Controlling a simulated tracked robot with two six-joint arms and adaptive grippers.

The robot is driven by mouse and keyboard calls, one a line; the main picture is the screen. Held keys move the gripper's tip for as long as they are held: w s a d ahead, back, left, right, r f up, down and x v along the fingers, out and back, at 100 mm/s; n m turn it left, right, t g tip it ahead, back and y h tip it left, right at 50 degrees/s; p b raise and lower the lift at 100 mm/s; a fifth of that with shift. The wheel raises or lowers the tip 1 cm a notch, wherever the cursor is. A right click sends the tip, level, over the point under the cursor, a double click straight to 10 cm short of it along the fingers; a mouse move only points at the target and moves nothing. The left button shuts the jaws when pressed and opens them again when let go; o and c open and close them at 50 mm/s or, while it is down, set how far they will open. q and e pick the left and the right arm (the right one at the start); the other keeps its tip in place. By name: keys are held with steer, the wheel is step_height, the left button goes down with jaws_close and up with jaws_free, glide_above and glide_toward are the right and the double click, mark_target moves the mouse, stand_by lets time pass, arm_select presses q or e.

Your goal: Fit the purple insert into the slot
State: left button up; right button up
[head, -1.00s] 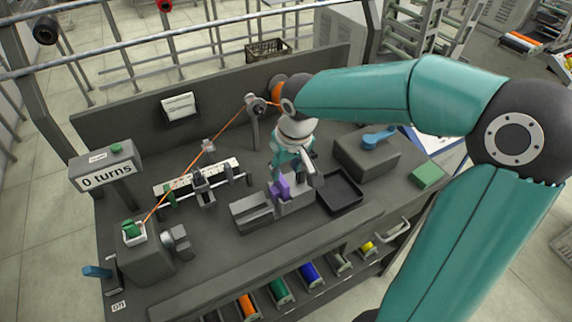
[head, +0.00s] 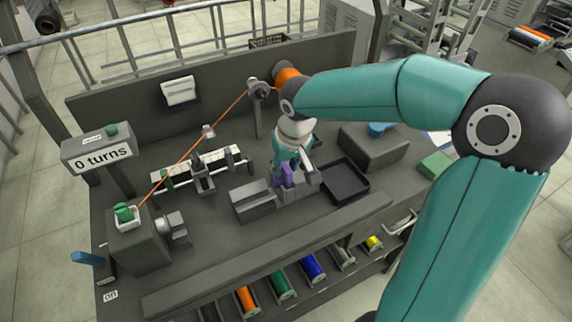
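The purple insert (head: 287,176) stands upright at the small grey block (head: 298,189) in the middle of the bench. Its lower end is at the block, and I cannot tell how deep it sits in a slot. My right gripper (head: 293,168) points down over the insert, with its fingers close around or beside it. I cannot tell whether they are closed on it. The arm and gripper hide part of the insert and block. My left gripper is not in view.
A stepped grey block (head: 253,201) stands just left. A black tray (head: 345,180) lies just right. An orange thread (head: 190,150) crosses the bench to the left winder. A grey box (head: 372,150) and a green block (head: 436,163) are at the right. Colored spools (head: 280,285) sit in front.

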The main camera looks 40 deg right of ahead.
jaws_close()
steer(key=shift+r, duration=0.15)
steer(key=p+v, duration=0.2)
steer(key=w+p+v, duration=0.1)
steer(key=p+v, duration=0.2)
steer(key=v, duration=0.2)
steer(key=shift+w+d+r+p, duration=0.25)
steer(key=shift+w+r+p, duration=0.05)
steer(key=shift+p, duration=0.1)
steer(key=shift+f, duration=0.1)
